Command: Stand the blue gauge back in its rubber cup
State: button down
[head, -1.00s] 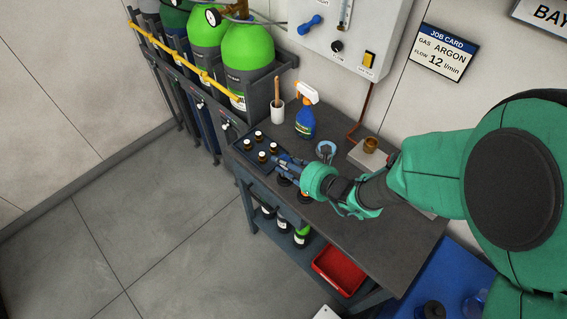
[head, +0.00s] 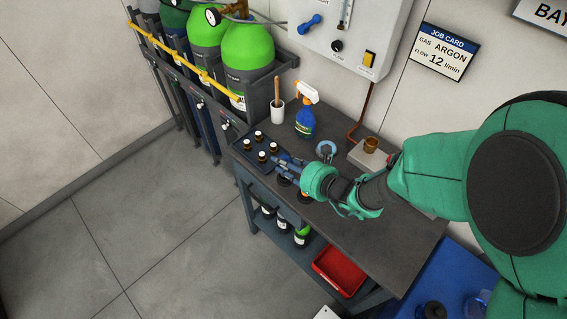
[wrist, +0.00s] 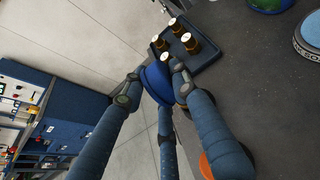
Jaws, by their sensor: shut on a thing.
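My gripper (wrist: 152,84) is shut on the blue gauge (wrist: 157,85), which shows between the fingertips in the wrist view. Its face and lower end are hidden there. In the head view my gripper (head: 285,162) is low over the front of the bench, just right of the tray of bottles, and the gauge cannot be made out clearly. A dark round holder (head: 284,181), possibly the rubber cup, shows at the bench's front edge beside and partly under my gripper. I cannot tell whether the gauge touches anything.
An orange thing (wrist: 207,165) is close to one finger. The right bench top (head: 375,235) is clear.

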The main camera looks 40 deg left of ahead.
jog(key=shift+f+b, duration=0.4)
jog(key=shift+f, duration=0.1)
jog(key=c, duration=1.6)
grip_release()
jog(key=shift+c, duration=0.2)
jog(key=shift+d, duration=0.1)
jog(key=shift+p+v, duration=1.85)
jog(key=shift+v, duration=3.55)
